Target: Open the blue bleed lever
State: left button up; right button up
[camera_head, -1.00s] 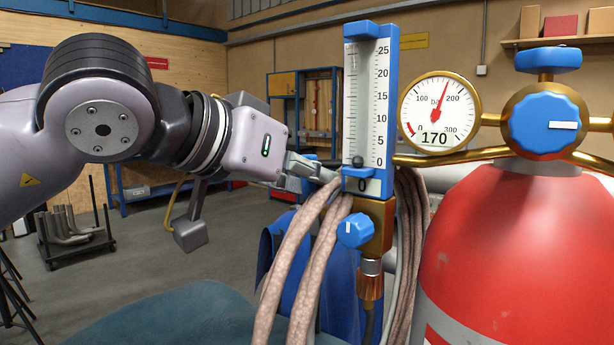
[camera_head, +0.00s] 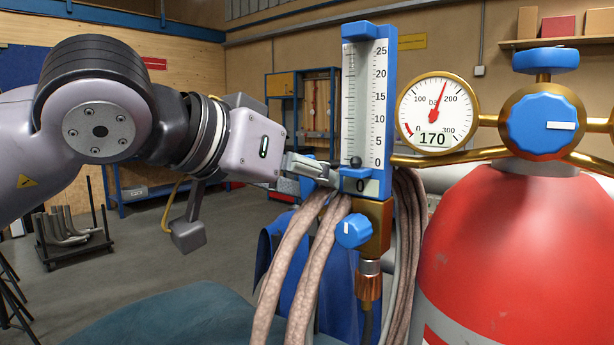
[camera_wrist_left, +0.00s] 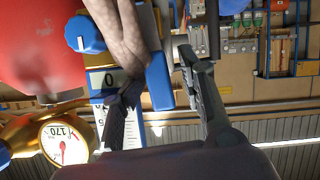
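The blue-framed flowmeter (camera_head: 376,110) stands upright in the middle of the head view, its window reading 0. Under it a round blue knob (camera_head: 353,231) with a white mark sits on a brass block (camera_head: 376,218). I cannot tell for sure which blue part is the bleed lever. My left gripper (camera_head: 328,172) is at the flowmeter's lower left edge, above the knob. In the left wrist view my left gripper (camera_wrist_left: 160,70) has its fingers apart, with a blue block (camera_wrist_left: 159,82) between them; firm contact is not clear. My right gripper is out of view.
Brown hoses (camera_head: 292,265) hang just below the left fingers and beside the knob. A gauge (camera_head: 437,112) reading 170, a blue cylinder valve knob (camera_head: 546,124) and a red cylinder (camera_head: 520,260) stand at the right. Open floor (camera_head: 120,270) lies at the left.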

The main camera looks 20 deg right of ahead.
pick_arm(q)
jog(key=v, duration=0.8)
dwell(0.4)
